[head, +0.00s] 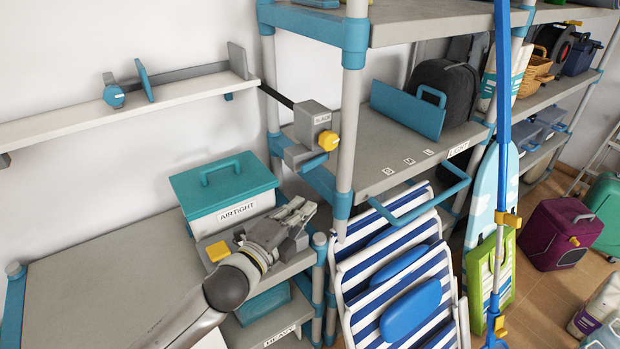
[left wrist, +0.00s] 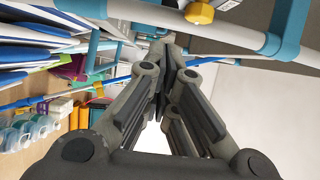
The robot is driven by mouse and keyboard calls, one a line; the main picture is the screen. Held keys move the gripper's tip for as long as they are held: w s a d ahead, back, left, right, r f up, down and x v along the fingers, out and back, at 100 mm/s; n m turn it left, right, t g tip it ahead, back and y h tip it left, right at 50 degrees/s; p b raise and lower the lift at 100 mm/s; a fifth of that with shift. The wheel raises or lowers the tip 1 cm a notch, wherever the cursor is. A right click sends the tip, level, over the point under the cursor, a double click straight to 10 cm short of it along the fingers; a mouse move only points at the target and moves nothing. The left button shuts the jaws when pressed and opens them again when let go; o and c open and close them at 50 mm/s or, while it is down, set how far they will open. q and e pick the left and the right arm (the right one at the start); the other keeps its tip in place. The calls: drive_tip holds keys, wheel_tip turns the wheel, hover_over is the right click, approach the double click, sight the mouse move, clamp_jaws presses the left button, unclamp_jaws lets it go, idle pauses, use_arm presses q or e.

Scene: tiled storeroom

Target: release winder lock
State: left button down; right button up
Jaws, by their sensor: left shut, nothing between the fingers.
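A grey box (head: 312,118) with a small label and a yellow knob (head: 328,140) is mounted at the shelf post; I take it to be the winder with its lock. A blue handle (head: 314,162) sits below the knob. A dark rod (head: 276,96) runs from the box to the wall rail. My left gripper (head: 305,211) is shut and empty, below and a little left of the knob, apart from it. In the left wrist view, the shut fingers (left wrist: 165,62) point forward, and the yellow knob (left wrist: 200,13) shows at the top, right of the fingertips.
A teal-lidded box (head: 225,188) labelled AIRTIGHT stands behind my left arm on the low bench (head: 100,275). A blue-ringed shelf post (head: 349,120) stands right of the winder. Striped folding chairs (head: 395,290) lean to the right. The bench's left part is clear.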

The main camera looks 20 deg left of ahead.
sight(315, 163)
use_arm(q)
drive_tip(key=w+a+p, duration=0.1)
drive_tip(key=w+p, duration=0.3)
drive_tip(key=w, duration=0.6)
drive_tip(key=shift+w+a, duration=0.25)
drive_tip(key=shift+w, duration=0.05)
drive_tip(key=shift+d, duration=0.1)
